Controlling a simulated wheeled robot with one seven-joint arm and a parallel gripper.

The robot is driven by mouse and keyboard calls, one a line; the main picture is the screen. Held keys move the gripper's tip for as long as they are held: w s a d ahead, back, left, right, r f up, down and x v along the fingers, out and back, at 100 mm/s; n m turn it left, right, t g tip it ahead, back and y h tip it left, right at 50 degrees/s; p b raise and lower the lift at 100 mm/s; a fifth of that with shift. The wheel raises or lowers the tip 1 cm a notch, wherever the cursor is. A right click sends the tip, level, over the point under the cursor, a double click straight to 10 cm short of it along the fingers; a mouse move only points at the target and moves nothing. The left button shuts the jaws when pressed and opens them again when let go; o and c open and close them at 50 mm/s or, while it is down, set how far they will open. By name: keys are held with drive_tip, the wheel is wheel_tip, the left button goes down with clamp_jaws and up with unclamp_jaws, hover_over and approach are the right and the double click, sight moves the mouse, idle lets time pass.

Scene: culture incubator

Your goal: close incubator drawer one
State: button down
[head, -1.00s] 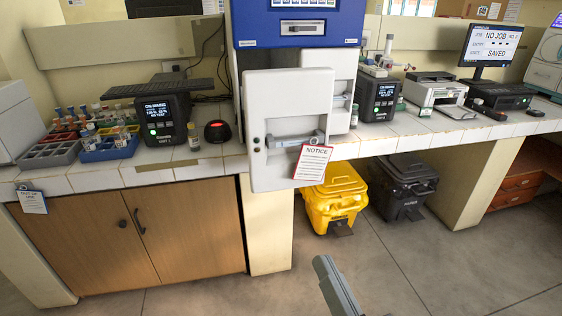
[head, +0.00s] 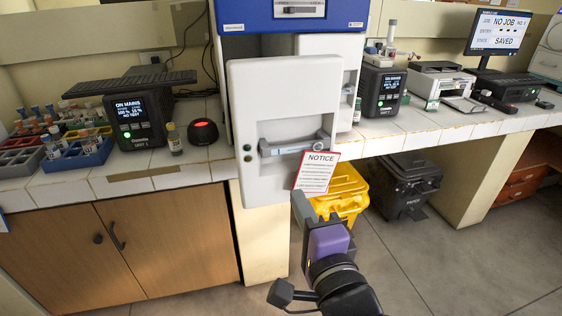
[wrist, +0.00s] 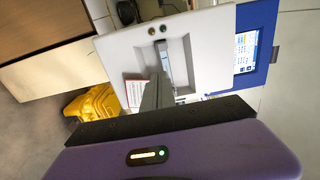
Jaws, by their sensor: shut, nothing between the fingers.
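A white drawer front (head: 270,105) stands forward of the blue-topped incubator (head: 292,22), out past the bench edge. It has a grey bar handle (head: 292,146) in a recess. A notice card (head: 316,172) hangs at its lower right. The drawer front also shows in the wrist view (wrist: 205,45), with its handle (wrist: 163,62). My gripper (head: 301,200) is shut and empty, just below the handle and close to the notice card in the head view. In the wrist view the fingers (wrist: 155,93) point at the handle's end; I cannot tell whether they touch.
A second white front (head: 345,80) sits farther back to the right. A yellow bin (head: 345,193) and a dark bin (head: 405,187) stand under the bench. A wooden cupboard (head: 165,235) is at lower left. The floor at right is clear.

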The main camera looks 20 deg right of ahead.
drive_tip(key=w+p, duration=0.1)
drive_tip(key=w, duration=1.1)
drive_tip(key=shift+w, duration=0.4)
drive_tip(key=shift+w, duration=0.1)
